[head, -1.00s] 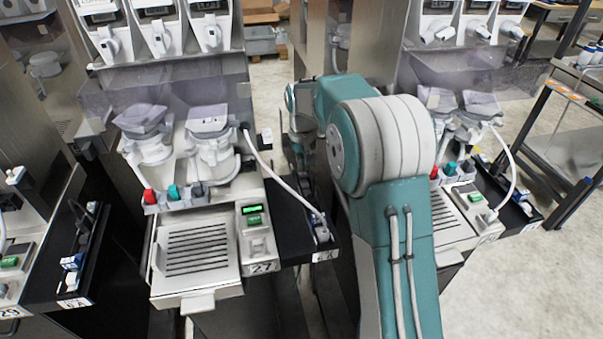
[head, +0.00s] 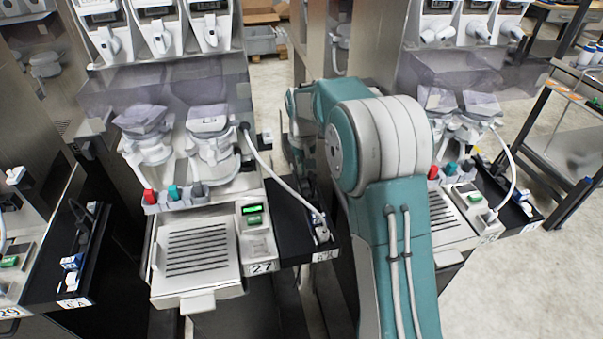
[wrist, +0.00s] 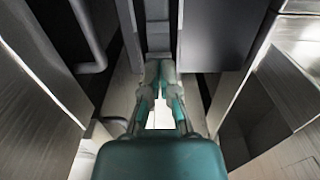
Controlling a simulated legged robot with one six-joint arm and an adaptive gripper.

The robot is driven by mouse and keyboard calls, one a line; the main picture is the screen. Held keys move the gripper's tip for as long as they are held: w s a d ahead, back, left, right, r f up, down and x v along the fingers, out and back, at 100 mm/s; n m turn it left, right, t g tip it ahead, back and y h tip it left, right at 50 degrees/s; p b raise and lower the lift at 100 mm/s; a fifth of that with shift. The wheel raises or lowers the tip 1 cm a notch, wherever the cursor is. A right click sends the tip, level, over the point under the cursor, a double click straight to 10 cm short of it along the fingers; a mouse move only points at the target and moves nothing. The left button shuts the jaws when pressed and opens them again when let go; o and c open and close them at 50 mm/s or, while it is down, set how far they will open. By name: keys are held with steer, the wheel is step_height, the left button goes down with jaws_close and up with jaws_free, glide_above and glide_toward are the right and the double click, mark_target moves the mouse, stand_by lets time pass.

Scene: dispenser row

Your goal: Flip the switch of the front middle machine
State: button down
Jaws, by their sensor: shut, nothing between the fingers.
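The machine labelled 27 (head: 195,287) stands in the middle of the head view, with a slotted drip tray (head: 197,250) at its front. A small panel with a lit green display (head: 256,208) and a green button or rocker (head: 255,219) is right of the tray. I cannot tell which part is the switch. In the wrist view my gripper (wrist: 160,68) is shut and empty. Its fingertips point at a narrow grey part (wrist: 156,38) between dark walls; contact cannot be told. In the head view the gripper is hidden behind my arm.
A black side shelf (head: 295,225) with a small plug-like part is right of the machine. A white hose (head: 280,172) runs to it. Other machines stand left and right (head: 450,215). Tall metal cabinets are close around my arm. Open floor (head: 530,280) lies at right.

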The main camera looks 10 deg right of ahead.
steer(key=shift+f, duration=0.35)
steer(key=shift+r, duration=3.5)
steer(key=shift+r, duration=0.1)
steer(key=s+r+t, duration=0.1)
steer(key=s+r, duration=0.4)
steer(key=s, duration=0.3)
steer(key=s+r+t, duration=0.2)
steer(key=s+r, duration=0.3)
steer(key=s, duration=0.3)
steer(key=s+f+t, duration=0.2)
steer(key=s, duration=1.5)
steer(key=shift+f+t, duration=0.3)
steer(key=shift+f, duration=0.05)
